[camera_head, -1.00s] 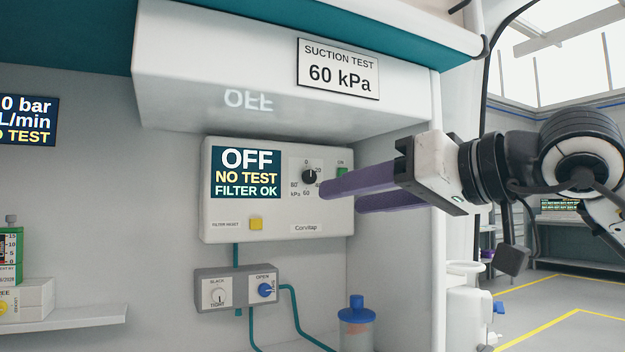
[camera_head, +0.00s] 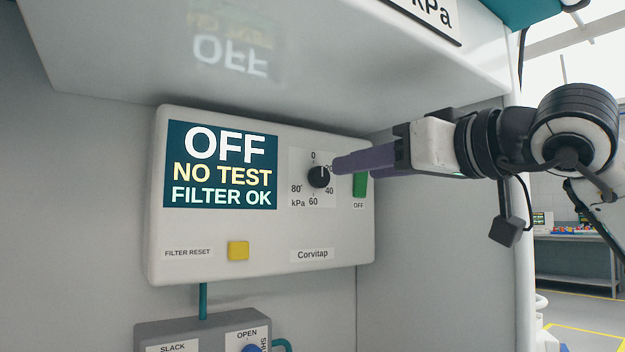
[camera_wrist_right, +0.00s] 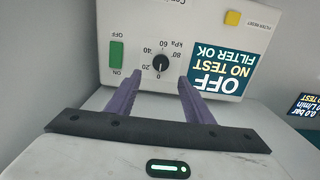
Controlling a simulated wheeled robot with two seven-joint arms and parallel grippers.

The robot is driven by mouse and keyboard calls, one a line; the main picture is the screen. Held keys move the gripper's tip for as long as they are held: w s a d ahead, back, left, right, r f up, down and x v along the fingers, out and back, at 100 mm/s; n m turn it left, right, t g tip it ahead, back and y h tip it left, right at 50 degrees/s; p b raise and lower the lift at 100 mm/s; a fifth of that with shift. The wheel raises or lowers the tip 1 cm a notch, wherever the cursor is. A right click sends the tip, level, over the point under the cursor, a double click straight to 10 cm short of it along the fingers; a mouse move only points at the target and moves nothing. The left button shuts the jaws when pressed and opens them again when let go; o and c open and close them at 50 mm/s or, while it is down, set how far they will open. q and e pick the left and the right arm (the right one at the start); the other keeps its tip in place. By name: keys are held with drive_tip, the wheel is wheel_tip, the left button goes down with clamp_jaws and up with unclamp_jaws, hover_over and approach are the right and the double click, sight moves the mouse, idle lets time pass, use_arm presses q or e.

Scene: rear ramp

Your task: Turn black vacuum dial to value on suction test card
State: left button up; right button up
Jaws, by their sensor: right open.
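The black vacuum dial (camera_head: 319,177) is on the white Corvitap panel (camera_head: 215,275), its white mark pointing at about 0 on a kPa scale. It also shows in the right wrist view (camera_wrist_right: 160,63), upside down. The suction test card (camera_head: 432,14) is cut off at the top; only "kPa" is readable now. My right gripper (camera_head: 338,165) has purple fingers and reaches in from the right, tips close to the dial. In the right wrist view the fingers (camera_wrist_right: 160,82) are apart and empty, with the dial centred just beyond the tips. I cannot tell any contact. My left gripper is out of view.
A green switch (camera_head: 360,185) labelled OFF sits right of the dial, partly behind the fingers. The screen (camera_head: 221,166) reads OFF, NO TEST, FILTER OK. A yellow filter reset button (camera_head: 238,250) is below. An overhanging cabinet (camera_head: 270,50) is above, and a grey valve box (camera_head: 200,330) below.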

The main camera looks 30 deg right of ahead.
sight(322, 174)
drive_tip(key=w, duration=0.5)
drive_tip(key=w+a, duration=0.1)
drive_tip(key=w, duration=0.1)
drive_tip(key=shift+w+a, duration=0.1)
drive_tip(key=shift+w, duration=0.2)
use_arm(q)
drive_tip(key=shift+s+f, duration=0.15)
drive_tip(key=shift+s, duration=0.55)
use_arm(e)
drive_tip(key=shift+w+a, duration=0.1)
drive_tip(key=shift+w, duration=0.65)
drive_tip(key=c, duration=1)
